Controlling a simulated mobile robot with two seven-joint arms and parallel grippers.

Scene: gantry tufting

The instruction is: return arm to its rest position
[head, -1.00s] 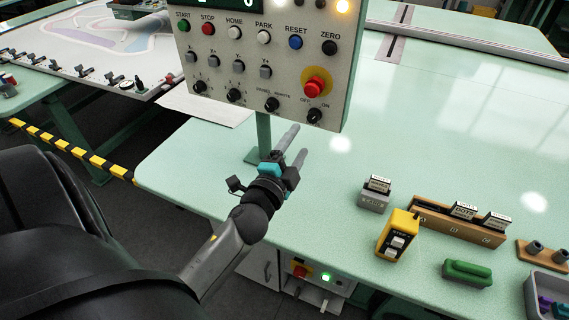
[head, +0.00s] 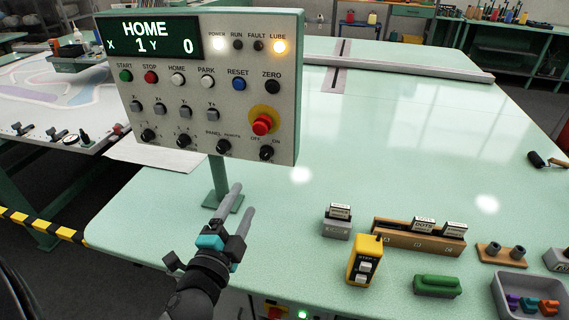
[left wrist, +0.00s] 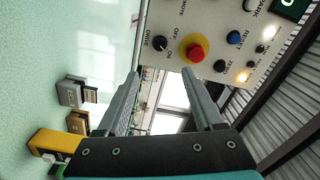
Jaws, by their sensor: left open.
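My left gripper (head: 243,202) is open and empty. In the head view it is over the front part of the green table (head: 330,205), below and in front of the control panel (head: 215,95). In the left wrist view its two grey fingers (left wrist: 158,88) stand apart with nothing between them. The panel's display reads HOME, X 1, Y 0. The POWER and LUBE lamps are lit. The panel also shows in the left wrist view (left wrist: 218,25), beyond the fingers. My right gripper is not in view.
A yellow pendant (head: 364,262), a grey block (head: 337,222), a wooden card holder (head: 405,240), a green object (head: 437,286) and a grey bin (head: 500,310) stand at the front right. The panel's post (head: 219,180) rises from the table. The table's middle is clear.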

